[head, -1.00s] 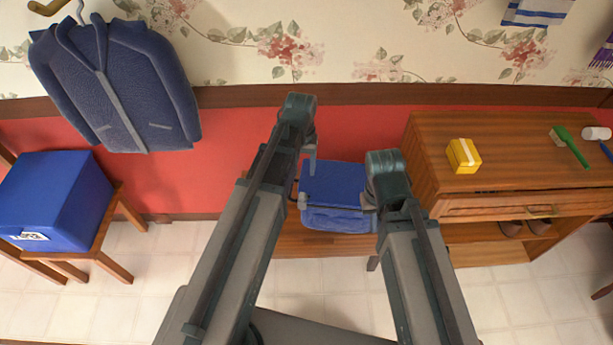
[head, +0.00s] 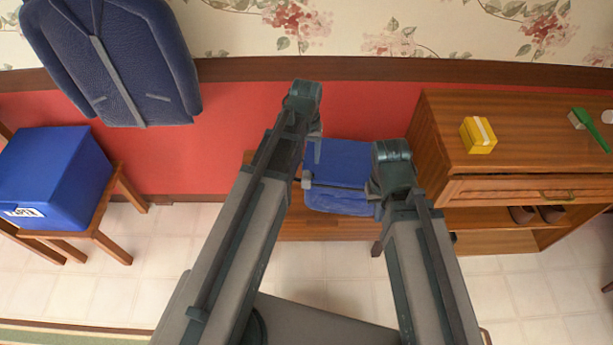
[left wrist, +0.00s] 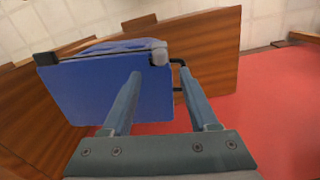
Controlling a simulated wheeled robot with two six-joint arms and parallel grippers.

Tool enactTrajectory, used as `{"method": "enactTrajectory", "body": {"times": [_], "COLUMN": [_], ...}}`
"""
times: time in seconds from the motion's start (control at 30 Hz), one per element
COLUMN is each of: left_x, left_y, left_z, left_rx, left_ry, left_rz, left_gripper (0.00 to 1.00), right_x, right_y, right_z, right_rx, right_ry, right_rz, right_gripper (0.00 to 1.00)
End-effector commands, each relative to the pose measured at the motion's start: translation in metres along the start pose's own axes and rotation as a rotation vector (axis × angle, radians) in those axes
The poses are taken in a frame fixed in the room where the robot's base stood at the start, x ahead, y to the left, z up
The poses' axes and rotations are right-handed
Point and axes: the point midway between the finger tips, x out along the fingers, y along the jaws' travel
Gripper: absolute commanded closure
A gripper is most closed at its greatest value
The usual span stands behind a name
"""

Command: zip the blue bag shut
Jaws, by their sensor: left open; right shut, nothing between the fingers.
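The blue bag (head: 345,158) rests on a low brown wooden bench (head: 310,226) against the red wall; it also fills the middle of the left wrist view (left wrist: 95,92). A dark zip line crosses it. A grey block, seemingly the zip slider (head: 307,183), sits at its left end, with a dark loop beside it in the left wrist view (left wrist: 178,74). My left gripper (left wrist: 158,73) is open, its fingers either side of the slider's end; contact is unclear. My right gripper (head: 376,200) is shut and empty at the bag's right end, its fingertips mostly hidden by its wrist.
A wooden cabinet (head: 500,165) stands close on the right, with a yellow box (head: 478,135) and green brush (head: 590,128) on top. A blue box (head: 50,175) sits on a chair at left. A blue jacket (head: 115,60) hangs above. The tiled floor in front is clear.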

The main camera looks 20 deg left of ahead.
Motion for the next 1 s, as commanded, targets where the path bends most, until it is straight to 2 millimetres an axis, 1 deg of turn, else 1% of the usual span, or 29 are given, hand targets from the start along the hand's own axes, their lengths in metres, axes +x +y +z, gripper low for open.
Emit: {"method": "enactTrajectory", "body": {"times": [0.03,0.4,0.57,0.87,0.97,1.0], "left_x": [0.015,0.064,0.073,0.073,0.073,0.073], "left_y": [0.0,0.0,0.0,0.0,0.0,0.0], "left_z": [0.0,0.0,0.0,0.0,0.0,0.0], "left_rx": [0.0,0.0,0.0,0.0,0.0,0.0], "left_ry": [0.0,0.0,0.0,0.0,0.0,0.0], "left_rz": [0.0,0.0,0.0,0.0,0.0,0.0], "left_gripper": [0.4,0.4,0.4,0.4,0.56,0.63], "right_x": [0.015,0.064,0.073,0.072,0.072,0.072], "right_y": [-0.001,-0.006,-0.007,-0.007,-0.007,-0.007], "right_z": [-0.001,-0.004,-0.004,-0.004,-0.004,-0.004], "right_rx": [0.0,-0.001,-0.001,-0.001,-0.001,-0.001], "right_ry": [0.0,0.0,0.0,0.0,0.0,0.0], "right_rz": [0.0,0.0,0.0,0.0,0.0,0.0], "right_gripper": [1.0,1.0,1.0,1.0,1.0,1.0]}}
